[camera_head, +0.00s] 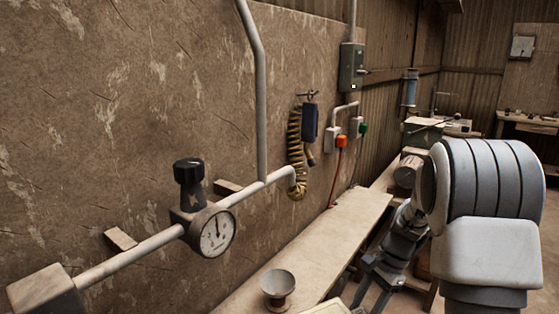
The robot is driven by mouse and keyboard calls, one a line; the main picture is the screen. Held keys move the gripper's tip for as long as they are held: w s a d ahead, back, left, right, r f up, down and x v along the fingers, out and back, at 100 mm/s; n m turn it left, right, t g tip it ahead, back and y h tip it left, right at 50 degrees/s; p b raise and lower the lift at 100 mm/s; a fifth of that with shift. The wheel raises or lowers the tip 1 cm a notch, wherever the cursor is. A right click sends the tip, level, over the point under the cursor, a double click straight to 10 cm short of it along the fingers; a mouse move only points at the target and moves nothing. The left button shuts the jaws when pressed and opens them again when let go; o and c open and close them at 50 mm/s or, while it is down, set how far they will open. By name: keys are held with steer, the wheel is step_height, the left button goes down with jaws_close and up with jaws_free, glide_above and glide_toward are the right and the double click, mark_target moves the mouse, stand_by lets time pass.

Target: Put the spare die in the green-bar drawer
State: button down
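I see no spare die and no drawer with a green bar in the head view. My white arm fills the right side. The dark grey part beyond it, low down beside the bench, looks like my gripper (383,276).
A narrow wooden bench (318,240) runs along the left wall, with a small grey cup-shaped bowl (278,286) at its near end. A pipe with a pressure gauge (216,234) juts from the wall. Cluttered benches (528,122) stand at the back right.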

steer(key=a+f+n+h, duration=0.1)
steer(key=n, duration=0.2)
steer(key=a+f+n+g+h, duration=0.1)
steer(key=n, duration=0.2)
steer(key=a+f+n+g, duration=0.1)
steer(key=n, duration=0.2)
steer(key=shift+s+a+f+h+p, duration=0.25)
steer(key=shift+s+a+h+p, duration=0.15)
steer(key=n, duration=0.1)
steer(key=f+n+h, duration=0.1)
steer(key=a+n, duration=0.1)
steer(key=n, duration=0.1)
steer(key=shift+s+f+g, duration=0.2)
steer(key=shift+f+g, duration=0.1)
steer(key=shift+r, duration=0.15)
